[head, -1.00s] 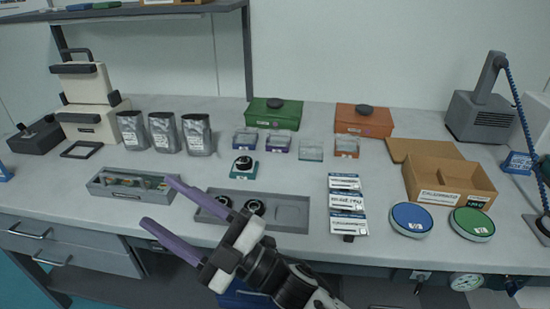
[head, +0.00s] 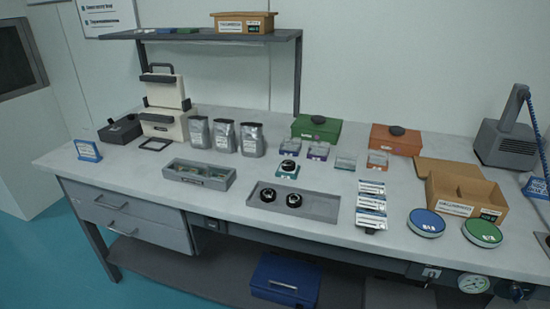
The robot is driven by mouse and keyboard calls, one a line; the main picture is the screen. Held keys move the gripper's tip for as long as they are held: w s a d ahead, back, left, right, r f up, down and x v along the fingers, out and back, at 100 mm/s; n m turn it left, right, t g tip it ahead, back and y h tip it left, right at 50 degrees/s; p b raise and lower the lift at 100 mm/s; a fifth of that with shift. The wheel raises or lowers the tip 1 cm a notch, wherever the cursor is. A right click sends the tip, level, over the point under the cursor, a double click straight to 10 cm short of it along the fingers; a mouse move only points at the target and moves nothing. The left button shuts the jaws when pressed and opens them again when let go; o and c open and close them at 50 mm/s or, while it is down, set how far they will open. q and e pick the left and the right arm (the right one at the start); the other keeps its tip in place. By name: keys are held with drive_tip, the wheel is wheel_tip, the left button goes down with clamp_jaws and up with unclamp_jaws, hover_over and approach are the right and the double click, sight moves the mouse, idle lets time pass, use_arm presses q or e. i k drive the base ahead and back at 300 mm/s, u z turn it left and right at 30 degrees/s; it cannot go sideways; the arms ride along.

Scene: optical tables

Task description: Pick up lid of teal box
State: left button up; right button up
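A small teal base (head: 287,173) stands near the middle of the table in the head view, with a black round part (head: 288,165) on it. Behind it to the right lies a low, clear, teal-tinted piece (head: 345,163). It looks like a lid or a shallow clear box; I cannot tell which at this size. It sits between a purple-based clear box (head: 318,152) and an orange-based clear box (head: 377,160), apart from the teal base. Neither of my grippers is in view.
A grey tray (head: 320,208) with two black round parts lies in front of the teal base. Green (head: 316,128) and orange-red (head: 396,139) boxes stand behind. Packets (head: 371,205) lie to the right, with blue (head: 426,222) and green (head: 482,232) discs farther right.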

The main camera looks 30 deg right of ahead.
sight(344, 160)
drive_tip(key=u, duration=1.7)
drive_tip(key=i, duration=0.65)
drive_tip(key=z, duration=3.05)
